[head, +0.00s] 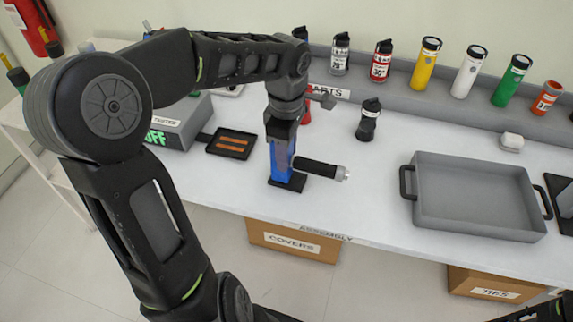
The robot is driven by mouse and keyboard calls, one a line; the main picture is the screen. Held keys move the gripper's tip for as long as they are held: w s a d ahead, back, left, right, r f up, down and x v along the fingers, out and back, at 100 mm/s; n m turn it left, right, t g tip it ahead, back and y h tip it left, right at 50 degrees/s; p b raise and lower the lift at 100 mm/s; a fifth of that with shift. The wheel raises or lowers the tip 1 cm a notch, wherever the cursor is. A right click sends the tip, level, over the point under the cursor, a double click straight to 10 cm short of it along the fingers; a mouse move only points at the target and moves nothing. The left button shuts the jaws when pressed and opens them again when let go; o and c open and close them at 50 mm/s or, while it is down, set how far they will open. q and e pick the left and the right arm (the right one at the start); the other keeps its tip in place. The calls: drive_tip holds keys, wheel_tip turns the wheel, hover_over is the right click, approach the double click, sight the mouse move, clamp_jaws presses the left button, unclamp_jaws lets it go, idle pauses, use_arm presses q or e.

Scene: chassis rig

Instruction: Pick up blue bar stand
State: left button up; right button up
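The blue bar stand (273,160) is upright near the front of the white table, left of the middle in the head view. It has a blue upright part and a flat black base. My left gripper (283,132) points down from above, right at the top of the stand and overlapping it. Its fingers are hard to make out against the stand, so I cannot tell whether they are closed on it. A black cylinder with a silver tip (320,168) sticks out to the right beside the stand. My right gripper is not visible; only dark arm parts show at the lower right corner.
A grey tray (480,234) with black handles stands at right. A small black tray (232,143) with orange strips and a tester box (178,125) are at left. A dark bottle (368,120) stands behind the stand. Several coloured cylinders line the back shelf.

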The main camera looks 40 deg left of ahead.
use_arm(q)
clamp_jaws()
drive_tip(key=shift+r, duration=0.1)
idle(0.6)
wheel_tip(320, 180, up, 10)
idle(0.4)
idle(0.5)
